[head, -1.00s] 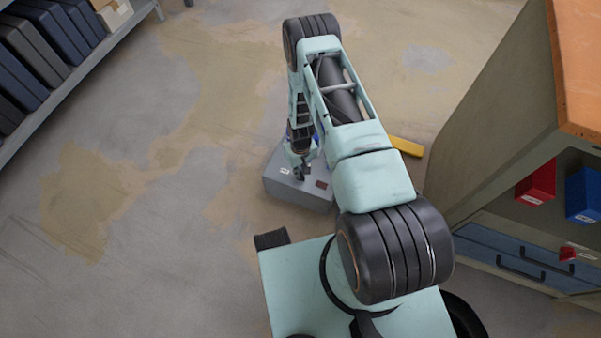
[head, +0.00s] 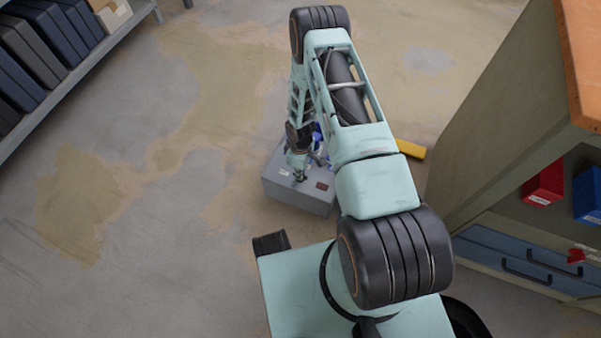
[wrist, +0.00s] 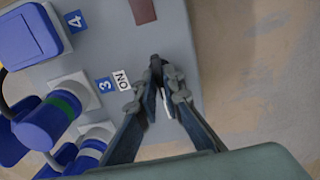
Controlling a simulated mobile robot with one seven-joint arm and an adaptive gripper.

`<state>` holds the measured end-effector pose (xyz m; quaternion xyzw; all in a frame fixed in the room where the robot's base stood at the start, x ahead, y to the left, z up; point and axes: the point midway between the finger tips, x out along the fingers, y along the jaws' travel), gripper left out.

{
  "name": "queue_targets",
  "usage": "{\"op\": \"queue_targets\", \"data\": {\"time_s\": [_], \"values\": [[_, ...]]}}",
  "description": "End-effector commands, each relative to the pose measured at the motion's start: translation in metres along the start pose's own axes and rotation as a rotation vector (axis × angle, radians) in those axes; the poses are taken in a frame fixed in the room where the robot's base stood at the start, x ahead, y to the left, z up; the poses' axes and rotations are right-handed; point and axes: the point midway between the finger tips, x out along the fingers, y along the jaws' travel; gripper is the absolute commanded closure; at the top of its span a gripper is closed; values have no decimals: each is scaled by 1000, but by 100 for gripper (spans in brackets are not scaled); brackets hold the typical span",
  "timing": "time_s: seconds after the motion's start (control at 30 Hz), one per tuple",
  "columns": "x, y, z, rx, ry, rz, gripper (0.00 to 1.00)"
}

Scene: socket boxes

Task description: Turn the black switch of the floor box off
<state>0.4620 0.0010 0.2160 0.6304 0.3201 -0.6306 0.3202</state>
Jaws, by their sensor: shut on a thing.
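The grey floor box (head: 291,195) stands on the floor in the head view, and its grey top (wrist: 105,30) fills much of the wrist view. My gripper (head: 300,177) points down onto the box top near its front. In the wrist view my gripper (wrist: 163,70) has its fingertips brought together at the box top, beside a white label with black letters (wrist: 122,80). The black switch is mostly hidden between the fingertips, so its exact position cannot be read. A small white patch (wrist: 165,105) shows between the fingers.
Blue sockets (wrist: 45,122) and a blue cover (wrist: 35,35) are on the box to the left, with blue labels 3 and 4. A brown plate (wrist: 142,10) is at the top. A workbench (head: 500,130) stands right, a yellow bar (head: 411,149) behind the box.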

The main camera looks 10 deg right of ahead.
Motion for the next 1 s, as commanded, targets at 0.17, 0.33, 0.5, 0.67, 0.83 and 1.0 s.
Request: {"op": "queue_targets", "data": {"time_s": [0.17,0.33,0.5,0.67,0.83,1.0], "values": [[0,1,-2,-19,4,3,100],[-1,1,-2,-21,4,3,100],[-1,1,-2,-21,4,3,100],[0,1,-2,-20,3,2,76],[0,0,-1,-19,2,1,75],[-2,0,-1,-18,1,1,75]]}}
